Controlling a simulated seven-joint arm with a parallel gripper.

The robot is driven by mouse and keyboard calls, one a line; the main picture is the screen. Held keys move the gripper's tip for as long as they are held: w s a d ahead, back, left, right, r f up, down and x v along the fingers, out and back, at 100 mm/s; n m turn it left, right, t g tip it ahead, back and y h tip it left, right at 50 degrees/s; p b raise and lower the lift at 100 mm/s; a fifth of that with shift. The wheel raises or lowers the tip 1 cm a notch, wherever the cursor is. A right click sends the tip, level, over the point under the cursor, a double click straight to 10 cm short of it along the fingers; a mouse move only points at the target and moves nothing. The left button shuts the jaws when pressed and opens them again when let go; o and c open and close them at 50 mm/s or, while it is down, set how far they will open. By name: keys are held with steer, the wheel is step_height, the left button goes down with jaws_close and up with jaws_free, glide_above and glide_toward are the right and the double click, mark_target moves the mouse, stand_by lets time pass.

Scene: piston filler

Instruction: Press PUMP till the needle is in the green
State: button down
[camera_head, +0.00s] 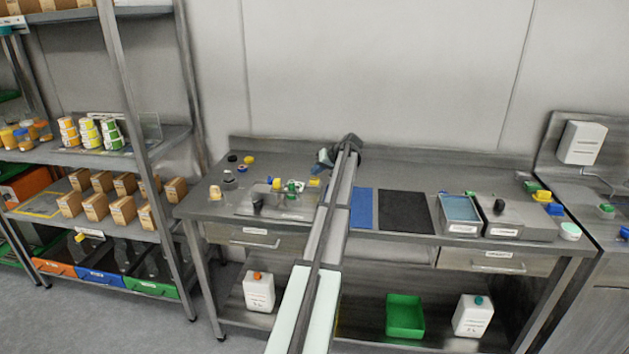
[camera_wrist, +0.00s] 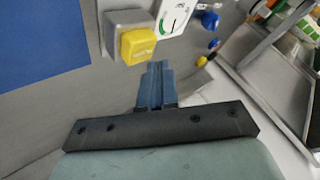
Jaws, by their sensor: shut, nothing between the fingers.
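A yellow push-button block (camera_wrist: 138,45) with faint lettering sits on a grey housing in the wrist view. It also shows in the head view (camera_head: 314,182). Beside it is a white gauge (camera_wrist: 177,14) with a green band and a dark needle; where the needle stands against the green I cannot tell. My gripper (camera_wrist: 157,74) is shut and empty, its blue fingertips just below and right of the yellow button in the wrist view. Whether they touch it is unclear, though a gap seems to show.
The filler's metal plate (camera_head: 247,207) lies on the steel bench. Blue and yellow knobs (camera_wrist: 210,19) stand past the gauge. A blue mat (camera_head: 361,208) and a black mat (camera_head: 404,212) lie right of my arm. A shelf rack stands at left.

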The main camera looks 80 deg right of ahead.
mark_target(317, 179)
stand_by(0.3)
steer(key=shift+r, duration=2.5)
